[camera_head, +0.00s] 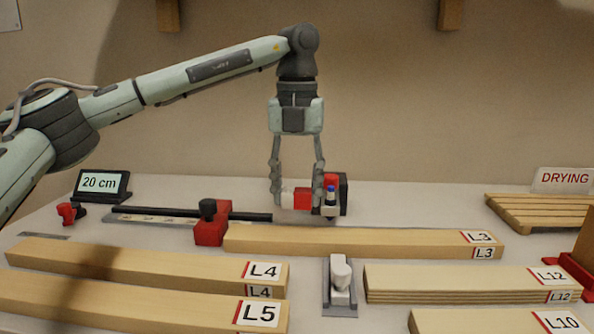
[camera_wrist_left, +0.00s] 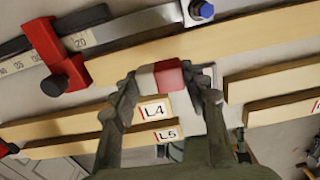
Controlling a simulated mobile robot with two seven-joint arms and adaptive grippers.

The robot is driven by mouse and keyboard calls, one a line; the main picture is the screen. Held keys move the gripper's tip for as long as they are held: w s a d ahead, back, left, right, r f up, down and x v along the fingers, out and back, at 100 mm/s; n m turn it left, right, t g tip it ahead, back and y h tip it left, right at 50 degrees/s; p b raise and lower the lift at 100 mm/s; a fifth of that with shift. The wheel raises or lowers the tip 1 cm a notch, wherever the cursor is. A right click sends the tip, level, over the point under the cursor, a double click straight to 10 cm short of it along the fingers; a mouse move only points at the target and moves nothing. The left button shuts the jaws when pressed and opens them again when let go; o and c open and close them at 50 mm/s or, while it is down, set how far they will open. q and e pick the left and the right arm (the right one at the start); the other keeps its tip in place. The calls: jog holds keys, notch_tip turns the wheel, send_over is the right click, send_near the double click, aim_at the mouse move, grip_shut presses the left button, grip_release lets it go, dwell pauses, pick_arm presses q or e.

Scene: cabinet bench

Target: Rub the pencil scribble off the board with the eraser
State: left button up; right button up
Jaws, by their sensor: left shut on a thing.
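The eraser (camera_head: 300,199), a small block with a white and a red part, is between the fingers of my left gripper (camera_head: 297,201). The gripper points down and is shut on it, above the bench behind board L3 (camera_head: 360,239). The left wrist view also shows the eraser (camera_wrist_left: 171,77) between the fingertips. Boards L4 (camera_head: 130,265) and L5 (camera_head: 120,303) lie at front left. Boards L12 (camera_head: 450,280) and L10 (camera_head: 490,320) lie at front right. I cannot make out a pencil scribble on any board.
A black bar clamp with a red sliding jaw (camera_head: 209,232) lies behind the boards. A grey fixture (camera_head: 340,290) stands between the left and right boards.

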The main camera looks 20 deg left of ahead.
pick_arm(q)
jog(key=shift+r, duration=1.3)
